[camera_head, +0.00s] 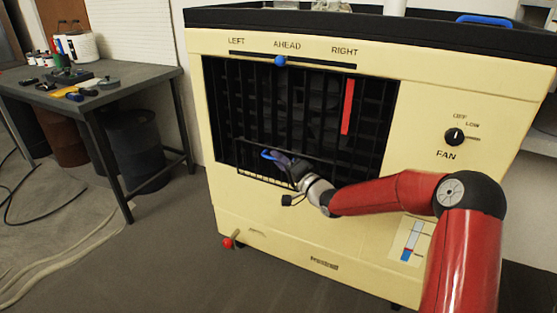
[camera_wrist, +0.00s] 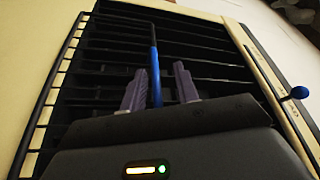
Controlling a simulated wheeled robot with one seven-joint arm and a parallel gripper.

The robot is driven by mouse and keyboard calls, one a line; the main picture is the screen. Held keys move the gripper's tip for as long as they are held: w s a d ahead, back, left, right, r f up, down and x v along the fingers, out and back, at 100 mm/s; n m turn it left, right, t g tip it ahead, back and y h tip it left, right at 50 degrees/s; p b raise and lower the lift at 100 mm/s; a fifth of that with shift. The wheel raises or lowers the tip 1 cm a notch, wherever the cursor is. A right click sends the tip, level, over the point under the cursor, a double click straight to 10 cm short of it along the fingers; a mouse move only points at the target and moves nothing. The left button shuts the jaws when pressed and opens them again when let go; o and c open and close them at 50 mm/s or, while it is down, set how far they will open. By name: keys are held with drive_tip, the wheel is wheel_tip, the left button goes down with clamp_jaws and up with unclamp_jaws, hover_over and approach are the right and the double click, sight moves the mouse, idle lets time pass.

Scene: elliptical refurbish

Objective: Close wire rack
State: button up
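The wire rack (camera_head: 246,166) is a thin black wire frame at the lower left of the dark grille on a cream cabinet. Its top wire stands out from the grille, so it looks tilted outward. Its blue handle (camera_head: 267,154) is at the top wire. My gripper (camera_head: 279,160) is at this handle, in front of the grille. In the wrist view, the blue handle (camera_wrist: 155,75) runs between the two purple fingers of my gripper (camera_wrist: 160,88). Gaps show on both sides of it, so the fingers look open around it. Contact cannot be told.
The cream cabinet (camera_head: 228,207) has a blue-knobbed slider (camera_head: 280,61) above the grille, a red strip (camera_head: 347,106) and a black fan knob (camera_head: 454,136). A red knob (camera_head: 228,242) sticks out low at the left. A workbench (camera_head: 130,77) stands left; floor between is clear.

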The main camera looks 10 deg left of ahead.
drive_tip(key=v, duration=0.7)
drive_tip(key=shift+s+r, duration=0.1)
drive_tip(key=s+d+r+n+g+h, duration=0.1)
drive_tip(key=s+d+r+g+h, duration=0.15)
drive_tip(key=s+d+h, duration=0.55)
drive_tip(key=s+d+r+n+g+h, duration=0.1)
drive_tip(key=s+d+r+n+h, duration=0.15)
drive_tip(key=s+d+h, duration=0.5)
drive_tip(key=s+d+g, duration=0.2)
drive_tip(key=s+g, duration=0.1)
drive_tip(key=s, duration=1.9)
drive_tip(key=shift+d+g, duration=0.3)
drive_tip(key=shift+g, duration=0.05)
